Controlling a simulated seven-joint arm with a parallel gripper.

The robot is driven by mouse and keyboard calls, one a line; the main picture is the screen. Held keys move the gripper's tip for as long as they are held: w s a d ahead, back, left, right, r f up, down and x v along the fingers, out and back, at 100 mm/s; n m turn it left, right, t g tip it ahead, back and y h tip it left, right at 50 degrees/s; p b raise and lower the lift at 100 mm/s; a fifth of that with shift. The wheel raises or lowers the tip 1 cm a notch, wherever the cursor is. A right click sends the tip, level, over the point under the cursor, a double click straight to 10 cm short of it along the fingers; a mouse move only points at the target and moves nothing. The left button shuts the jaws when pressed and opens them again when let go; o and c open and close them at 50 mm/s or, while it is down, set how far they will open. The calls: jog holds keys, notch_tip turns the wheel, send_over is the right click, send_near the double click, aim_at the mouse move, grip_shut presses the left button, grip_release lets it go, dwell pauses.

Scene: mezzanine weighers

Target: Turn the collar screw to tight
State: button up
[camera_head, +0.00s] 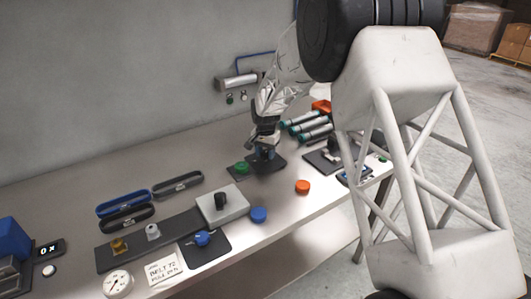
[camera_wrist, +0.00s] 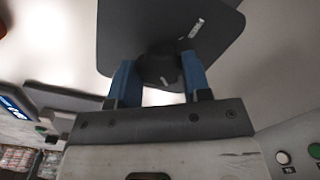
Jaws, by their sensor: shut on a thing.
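My gripper (camera_head: 265,152) points down over a small dark plate in the middle of the bench. In the wrist view, its two blue fingers (camera_wrist: 160,82) are closed on either side of a dark round knob, the collar screw (camera_wrist: 160,66). The knob sits on the dark plate (camera_wrist: 130,30), which carries a short white mark beside the knob. In the head view the gripper hides most of the knob. I cannot read how far it is turned.
A green button (camera_head: 241,168) stands just left of the gripper. Several teal-ended cylinders (camera_head: 310,128) lie behind right. An orange cap (camera_head: 302,187) and a blue cap (camera_head: 258,215) lie in front. A grey block with a black knob (camera_head: 221,202) stands to the left.

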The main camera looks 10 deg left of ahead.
aim_at(266, 154)
jog(key=shift+m, duration=1.5)
jog(key=o, duration=0.9)
jog(key=shift+r, duration=0.15)
jog(key=shift+r, duration=3.8)
